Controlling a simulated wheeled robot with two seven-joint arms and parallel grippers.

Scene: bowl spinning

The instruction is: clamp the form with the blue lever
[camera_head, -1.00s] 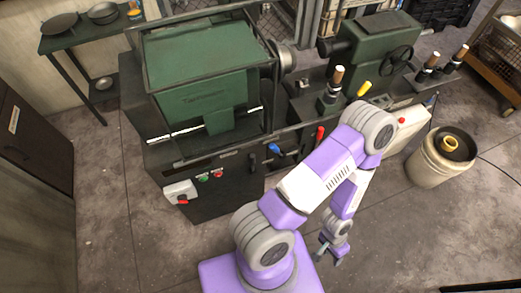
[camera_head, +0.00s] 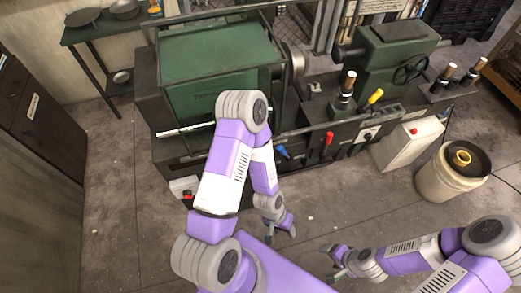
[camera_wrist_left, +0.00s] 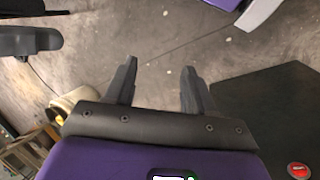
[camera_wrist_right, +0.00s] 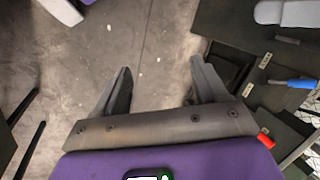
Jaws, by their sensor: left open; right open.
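The blue lever (camera_head: 283,152) sits on the front of the green spinning lathe (camera_head: 195,52), left of a red lever (camera_head: 328,140). It also shows at the right edge of the right wrist view (camera_wrist_right: 301,83). The silver round piece (camera_head: 297,60) at the spindle is small, and I cannot tell whether it is the form. My left gripper (camera_head: 289,236) is open and empty over the floor in front of the lathe, apart from the lever. My right gripper (camera_head: 327,256) is open and empty to its right, also apart from the lathe.
A yellow lever (camera_head: 375,96) and the tailstock with a handwheel (camera_head: 411,69) stand right of the spindle. A white box with a red button (camera_head: 408,145) and a beige drum (camera_head: 450,178) stand at the right. Floor in front is clear. Cabinet (camera_head: 40,115) is at left.

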